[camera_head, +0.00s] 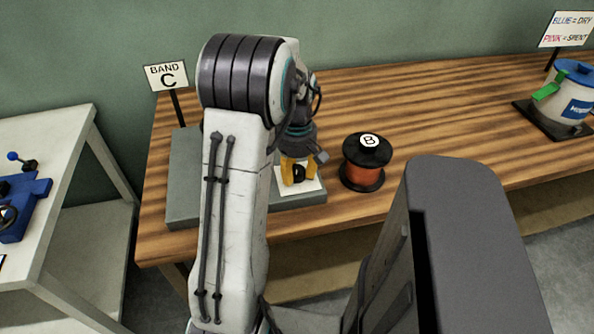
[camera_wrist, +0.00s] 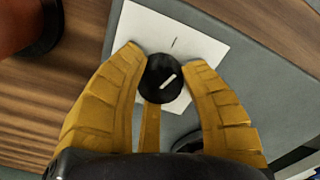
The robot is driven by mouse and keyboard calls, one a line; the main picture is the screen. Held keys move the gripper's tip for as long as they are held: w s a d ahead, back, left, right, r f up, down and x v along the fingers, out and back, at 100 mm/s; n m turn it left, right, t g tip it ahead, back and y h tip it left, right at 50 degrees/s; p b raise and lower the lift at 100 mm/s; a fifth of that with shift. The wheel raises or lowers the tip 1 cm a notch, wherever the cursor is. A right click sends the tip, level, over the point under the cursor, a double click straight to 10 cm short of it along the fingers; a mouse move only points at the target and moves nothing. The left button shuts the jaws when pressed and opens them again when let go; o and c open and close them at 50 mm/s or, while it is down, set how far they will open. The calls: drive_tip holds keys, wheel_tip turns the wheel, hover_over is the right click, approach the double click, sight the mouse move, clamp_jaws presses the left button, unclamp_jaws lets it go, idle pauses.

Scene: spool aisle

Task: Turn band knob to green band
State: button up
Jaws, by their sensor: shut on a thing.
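The band knob (camera_wrist: 154,88) is round and black with a white pointer line, which slants toward the upper right in the wrist view. It sits on a white card (camera_wrist: 205,48) that bears a short dark tick beyond the knob. My gripper (camera_wrist: 164,66) has yellow fingers, shut on the knob from both sides. In the head view my gripper (camera_head: 297,172) reaches down to the white card (camera_head: 312,187) on a grey panel (camera_head: 184,190). No green band shows; part of the card is hidden by the fingers.
A spool marked B (camera_head: 362,172) with orange winding stands just right of my gripper. A BAND C sign (camera_head: 166,77) stands at the back left. A pot with a blue lid (camera_head: 562,100) is far right. A blue device (camera_head: 22,205) sits on the left table.

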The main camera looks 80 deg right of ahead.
drive_tip(key=m, duration=0.5)
drive_tip(key=shift+f+m, duration=0.1)
drive_tip(key=shift+m, duration=0.2)
drive_tip(key=m, duration=1)
drive_tip(key=shift+m, duration=0.4)
drive_tip(key=m, duration=0.5)
drive_tip(key=shift+m, duration=0.3)
drive_tip(key=o, duration=1.2)
